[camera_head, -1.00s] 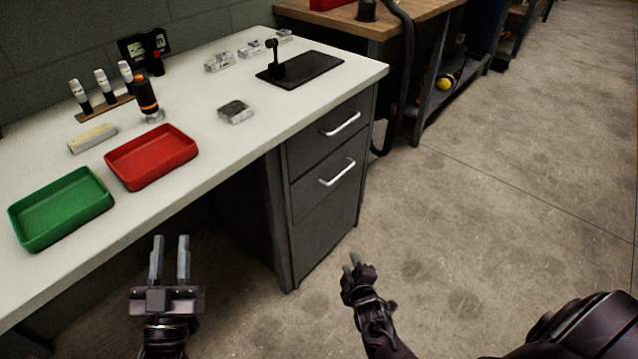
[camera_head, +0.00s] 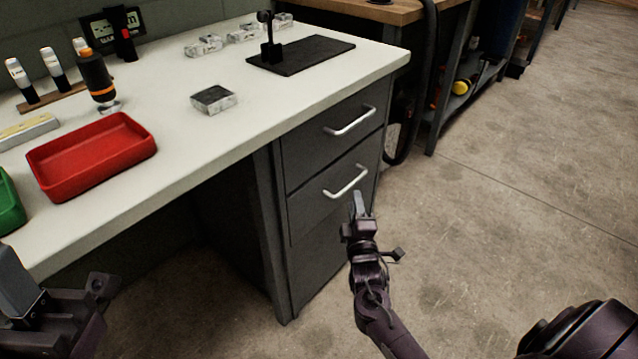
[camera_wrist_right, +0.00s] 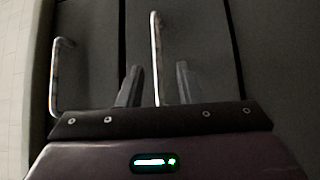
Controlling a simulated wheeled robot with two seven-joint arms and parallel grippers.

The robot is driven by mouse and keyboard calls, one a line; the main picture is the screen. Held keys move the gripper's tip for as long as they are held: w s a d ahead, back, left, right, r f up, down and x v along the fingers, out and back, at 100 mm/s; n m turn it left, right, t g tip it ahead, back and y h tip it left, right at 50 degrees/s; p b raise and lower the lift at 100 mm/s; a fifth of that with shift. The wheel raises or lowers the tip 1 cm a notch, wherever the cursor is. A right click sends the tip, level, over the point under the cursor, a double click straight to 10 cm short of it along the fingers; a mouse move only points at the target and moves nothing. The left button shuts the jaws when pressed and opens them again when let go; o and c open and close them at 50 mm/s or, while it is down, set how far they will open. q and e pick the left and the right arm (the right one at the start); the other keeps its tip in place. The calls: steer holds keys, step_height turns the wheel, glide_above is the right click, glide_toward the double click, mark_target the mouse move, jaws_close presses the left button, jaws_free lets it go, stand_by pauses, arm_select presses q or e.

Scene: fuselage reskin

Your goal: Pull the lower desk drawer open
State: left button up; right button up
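The grey desk pedestal has an upper drawer (camera_head: 312,133) and a lower drawer (camera_head: 308,205), both closed. The lower drawer's silver bar handle (camera_head: 346,182) also shows in the right wrist view (camera_wrist_right: 156,50). My right gripper (camera_head: 358,203) is at the lower handle's near side. In the wrist view its two fingers (camera_wrist_right: 158,82) are apart, with the handle bar between them and a gap on each side. Whether the fingertips reach past the bar is unclear. My left gripper (camera_head: 50,305) is at the lower left, partly cut off, away from the drawers.
The upper drawer's handle (camera_head: 350,121) is just above. The white desktop (camera_head: 200,145) carries a red tray (camera_head: 90,160), a black stand (camera_head: 300,55) and clear blocks. A workbench (camera_head: 400,12) stands behind right. The floor (camera_head: 510,220) right of the pedestal is clear.

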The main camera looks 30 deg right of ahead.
mark_target(352, 182)
steer(key=b+x, duration=0.2)
steer(key=x, duration=0.5)
steer(key=shift+r, duration=0.2)
jaws_close()
